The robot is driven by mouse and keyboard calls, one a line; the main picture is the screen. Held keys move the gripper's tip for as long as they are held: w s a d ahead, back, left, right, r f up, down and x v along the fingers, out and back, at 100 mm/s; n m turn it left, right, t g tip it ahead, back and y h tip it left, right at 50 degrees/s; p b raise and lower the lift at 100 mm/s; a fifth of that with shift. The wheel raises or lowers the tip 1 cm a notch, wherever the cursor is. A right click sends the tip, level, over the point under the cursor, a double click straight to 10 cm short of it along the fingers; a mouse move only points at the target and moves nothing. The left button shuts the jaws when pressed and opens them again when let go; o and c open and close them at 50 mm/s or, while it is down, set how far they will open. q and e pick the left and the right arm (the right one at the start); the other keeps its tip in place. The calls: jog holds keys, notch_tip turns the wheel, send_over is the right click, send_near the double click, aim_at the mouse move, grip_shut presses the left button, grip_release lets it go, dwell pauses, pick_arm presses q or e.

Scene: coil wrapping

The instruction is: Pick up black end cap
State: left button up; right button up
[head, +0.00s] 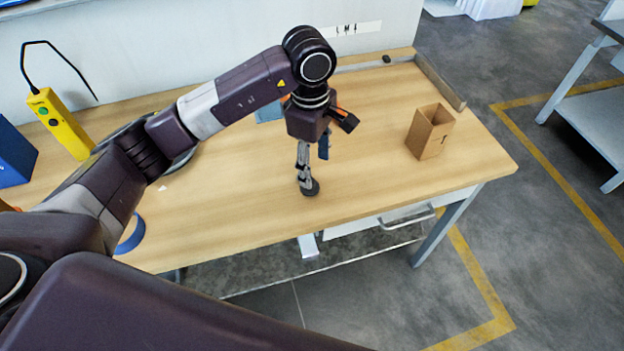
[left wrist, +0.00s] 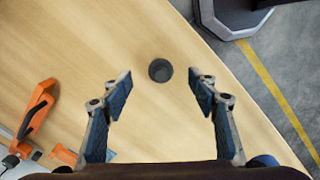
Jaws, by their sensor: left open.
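The black end cap (head: 309,188) is a small dark round piece lying on the wooden table (head: 235,205), near its front edge. In the left wrist view the end cap (left wrist: 160,70) shows as a dark disc on bare wood. My left gripper (head: 304,178) points down right over the cap in the head view. In the left wrist view its two blue-padded fingers (left wrist: 161,88) are spread, with the cap between and slightly beyond the tips. Nothing is held. My right gripper is not in view.
An open cardboard box (head: 430,131) stands on the table to the right. A yellow control box (head: 60,124) and a blue box (head: 14,155) are at the left. A blue ring (head: 131,235) lies at the front left. An orange tool (left wrist: 38,108) shows in the wrist view.

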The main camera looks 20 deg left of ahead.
pick_arm(q)
jog(key=shift+w+a+y, duration=0.15)
jog(key=shift+a+y, duration=0.15)
jog(key=shift+a, duration=0.35)
jog(key=shift+a+f, duration=0.1)
jog(key=shift+f, duration=0.1)
jog(key=shift+f+p, duration=0.55)
jog(key=shift+f, duration=0.3)
notch_tip(320, 180, down, 4)
jog(key=shift+f+p, duration=0.1)
jog(key=shift+p, duration=1.05)
jog(key=shift+f, duration=0.55)
jog(key=c, duration=0.9)
